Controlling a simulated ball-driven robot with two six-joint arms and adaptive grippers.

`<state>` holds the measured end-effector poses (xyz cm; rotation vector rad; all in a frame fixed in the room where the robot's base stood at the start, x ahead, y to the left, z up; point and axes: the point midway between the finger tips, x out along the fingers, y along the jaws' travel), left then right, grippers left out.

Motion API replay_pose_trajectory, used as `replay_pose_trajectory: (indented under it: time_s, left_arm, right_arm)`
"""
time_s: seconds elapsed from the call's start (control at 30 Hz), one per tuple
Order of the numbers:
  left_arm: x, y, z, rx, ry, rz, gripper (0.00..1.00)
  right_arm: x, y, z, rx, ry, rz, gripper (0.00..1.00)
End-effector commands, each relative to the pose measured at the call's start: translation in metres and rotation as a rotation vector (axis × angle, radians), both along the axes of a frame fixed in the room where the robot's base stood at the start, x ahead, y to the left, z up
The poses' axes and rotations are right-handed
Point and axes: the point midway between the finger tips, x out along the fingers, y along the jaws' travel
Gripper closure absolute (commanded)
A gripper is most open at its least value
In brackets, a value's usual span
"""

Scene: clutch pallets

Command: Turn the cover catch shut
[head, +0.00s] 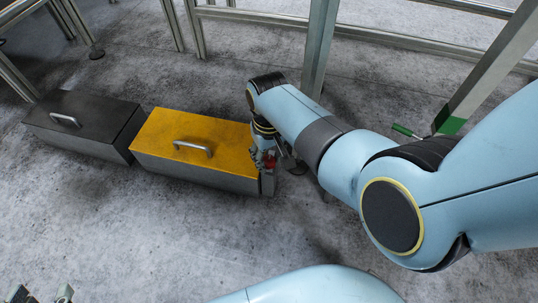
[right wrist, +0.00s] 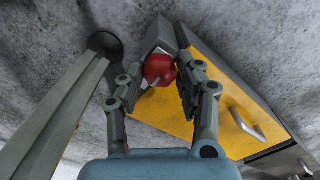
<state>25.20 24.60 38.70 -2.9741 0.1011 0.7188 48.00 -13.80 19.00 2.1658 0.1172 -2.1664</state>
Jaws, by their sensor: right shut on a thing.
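A box with a yellow cover (head: 180,133) and a metal handle stands on the floor left of centre. The cover also shows in the right wrist view (right wrist: 220,115). The cover catch is at its right end, with a red knob (right wrist: 159,69) and a grey metal part (right wrist: 152,38) beside it. My right gripper (right wrist: 160,76) is shut on the red knob, one finger on each side. In the head view my right gripper (head: 265,163) largely hides the catch. My left gripper (head: 42,294) shows only its fingertips at the bottom left corner, apart and empty.
A dark box (head: 85,115) with a handle stands left of the yellow-covered box. Metal frame posts (head: 318,45) rise behind my right arm. The floor in front of the boxes is clear.

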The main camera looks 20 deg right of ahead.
Motion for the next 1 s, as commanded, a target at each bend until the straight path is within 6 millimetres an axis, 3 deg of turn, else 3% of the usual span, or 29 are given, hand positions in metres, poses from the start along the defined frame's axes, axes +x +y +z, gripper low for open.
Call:
replay_pose_trajectory:
  time_s: [0.03,0.07,0.47,1.0]
  left_arm:
    - [-0.017,0.001,-0.013,0.001,0.063,0.006,0.6]
    - [-0.02,0.001,-0.015,0.001,0.084,0.008,0.6]
    - [0.005,0.006,0.004,0.01,0.292,0.028,0.6]
    - [0.001,0.007,0.031,0.017,0.545,0.038,0.6]
  right_arm:
    - [0.0,-0.001,0.001,-0.001,0.0,0.014,0.97]
    - [0.0,-0.001,0.002,-0.001,0.0,0.023,0.97]
    - [0.002,-0.001,0.004,-0.002,-0.002,0.303,0.97]
    - [0.001,0.0,0.002,-0.002,-0.001,0.816,0.97]
